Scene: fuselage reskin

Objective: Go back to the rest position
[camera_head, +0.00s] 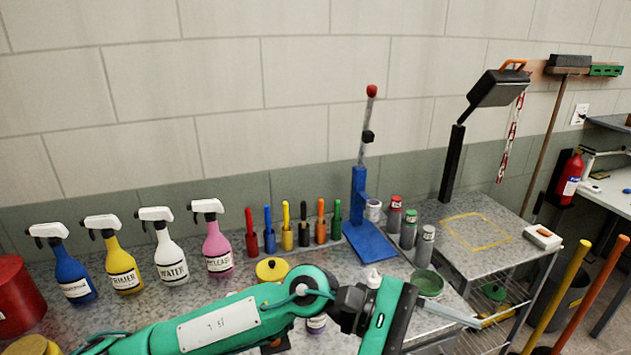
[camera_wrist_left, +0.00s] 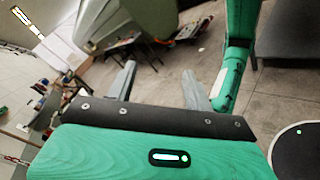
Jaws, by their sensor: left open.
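My left arm reaches in from the lower left of the head view. My left gripper (camera_head: 452,324) is at the lower middle, in front of the bench's right part, partly cut off by the bottom edge. In the left wrist view my left gripper (camera_wrist_left: 160,72) has its two grey fingers spread wide apart, with nothing between them. It points away from the bench, over open floor. My right gripper is not in view.
Blue, yellow, white and pink spray bottles (camera_head: 168,254) stand on the bench, beside colored tools in holders (camera_head: 287,238). A blue stand (camera_head: 358,205), grey cans (camera_head: 408,234) and a green-topped tin (camera_head: 428,283) are close beyond my left gripper. A wire-shelf cart (camera_head: 500,262) stands right.

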